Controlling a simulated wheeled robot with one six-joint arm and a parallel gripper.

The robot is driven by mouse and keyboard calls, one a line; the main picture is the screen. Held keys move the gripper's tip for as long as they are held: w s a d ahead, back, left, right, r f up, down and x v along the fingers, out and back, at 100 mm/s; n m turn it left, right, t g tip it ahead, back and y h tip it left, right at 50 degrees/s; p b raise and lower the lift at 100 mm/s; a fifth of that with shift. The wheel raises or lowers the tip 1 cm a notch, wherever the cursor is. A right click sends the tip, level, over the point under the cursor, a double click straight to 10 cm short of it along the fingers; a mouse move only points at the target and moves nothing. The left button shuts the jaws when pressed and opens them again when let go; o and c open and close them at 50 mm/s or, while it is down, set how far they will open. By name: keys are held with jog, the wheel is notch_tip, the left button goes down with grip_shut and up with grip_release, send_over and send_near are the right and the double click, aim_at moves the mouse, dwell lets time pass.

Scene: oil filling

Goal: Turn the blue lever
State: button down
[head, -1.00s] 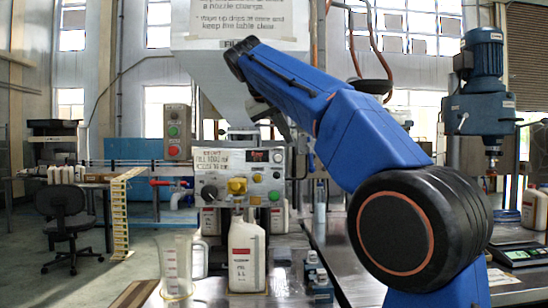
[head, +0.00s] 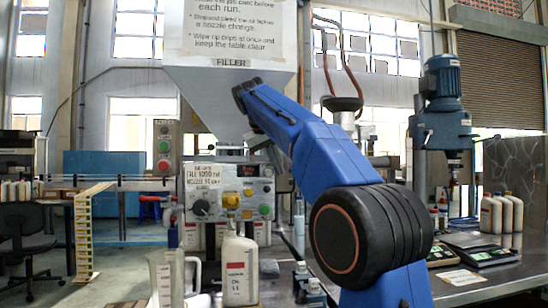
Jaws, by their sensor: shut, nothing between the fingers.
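I cannot make out a blue lever for certain. The filler (head: 228,95) is a large grey hopper at the centre, and its control panel (head: 229,190) carries a yellow knob, a black dial and coloured buttons. My blue arm rises from the lower right and bends over in front of the hopper. My gripper (head: 262,143) shows only in part, as a small dark shape below the arm's raised end, just above the panel's right side. It is shut and empty; my arm partly hides it. I cannot tell whether it touches anything.
A white jug (head: 239,268) and a clear measuring beaker (head: 166,280) stand in front of the panel. Scales (head: 480,252) and beige bottles (head: 502,212) sit on the right bench. A blue drill press (head: 441,115) stands behind.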

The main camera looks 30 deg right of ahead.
jog(key=shift+w+d+f, duration=0.1)
jog(key=shift+d+f, duration=0.15)
jog(key=shift+d, duration=0.65)
jog(key=shift+w+d+f, duration=0.1)
jog(key=shift+d+f, duration=0.2)
jog(key=shift+d, duration=0.55)
jog(key=shift+d+f, duration=0.25)
jog(key=shift+d, duration=0.65)
jog(key=shift+d+f+h, duration=0.1)
jog(key=shift+d+h, duration=0.05)
jog(key=shift+h, duration=0.45)
jog(key=shift+s+d+n+g+h, duration=0.2)
jog(key=shift+d+n+h, duration=0.5)
jog(key=shift+h, duration=0.7)
jog(key=shift+s+d+n+g+h, duration=0.1)
jog(key=shift+s+d+n+h, duration=0.3)
jog(key=shift+d+h, duration=0.8)
jog(key=shift+s+d+n+g+h, duration=0.1)
jog(key=shift+d+n+h, duration=0.55)
jog(key=shift+h, duration=0.95)
jog(key=shift+s+d+r, duration=0.1)
jog(key=shift+d+r, duration=0.05)
jog(key=shift+r, duration=0.15)
